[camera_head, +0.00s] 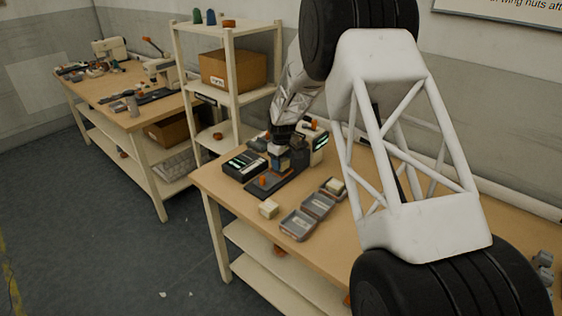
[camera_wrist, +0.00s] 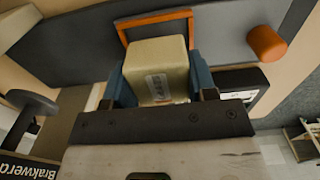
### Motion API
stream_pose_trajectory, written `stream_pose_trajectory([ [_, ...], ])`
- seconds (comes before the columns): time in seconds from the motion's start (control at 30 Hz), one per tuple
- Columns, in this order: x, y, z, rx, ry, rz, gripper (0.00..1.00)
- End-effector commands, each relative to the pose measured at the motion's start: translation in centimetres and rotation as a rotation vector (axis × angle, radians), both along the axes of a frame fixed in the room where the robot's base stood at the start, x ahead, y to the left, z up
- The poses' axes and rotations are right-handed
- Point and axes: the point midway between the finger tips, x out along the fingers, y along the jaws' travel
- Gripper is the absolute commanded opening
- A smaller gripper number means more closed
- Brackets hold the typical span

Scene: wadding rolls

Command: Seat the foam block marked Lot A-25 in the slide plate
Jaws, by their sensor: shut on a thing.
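My gripper (camera_wrist: 160,92) is shut on a pale cream foam block (camera_wrist: 158,62), with a blue finger pad on each side of it. The block bears a small printed label, too blurred to read. Beyond it in the wrist view lies the dark slide plate (camera_wrist: 222,35), with an orange rectangular frame (camera_wrist: 122,36) just behind the block and an orange knob (camera_wrist: 266,43) to the right. I cannot tell whether the block touches the plate. In the head view, my gripper (camera_head: 281,158) is over the slide plate (camera_head: 284,183), and the held block is mostly hidden.
Another cream block (camera_head: 268,209) lies on the table's front edge area. Grey trays (camera_head: 298,225) stand in a row to its right, the far one with a pale block (camera_head: 335,185). A black box with a green display (camera_head: 244,164) stands left of the plate, and a pale machine (camera_head: 319,143) behind.

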Motion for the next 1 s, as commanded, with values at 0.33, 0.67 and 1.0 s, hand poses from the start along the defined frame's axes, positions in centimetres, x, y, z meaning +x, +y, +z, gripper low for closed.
stream_pose_trajectory([
  [0.33, 0.00, 0.00, -0.55, 0.000, 0.000, 0.000, 0.30],
  [0.67, 0.00, 0.00, -0.55, 0.000, 0.000, 0.000, 0.30],
  [1.0, 0.00, 0.00, -0.81, 0.000, 0.000, 0.000, 0.30],
])
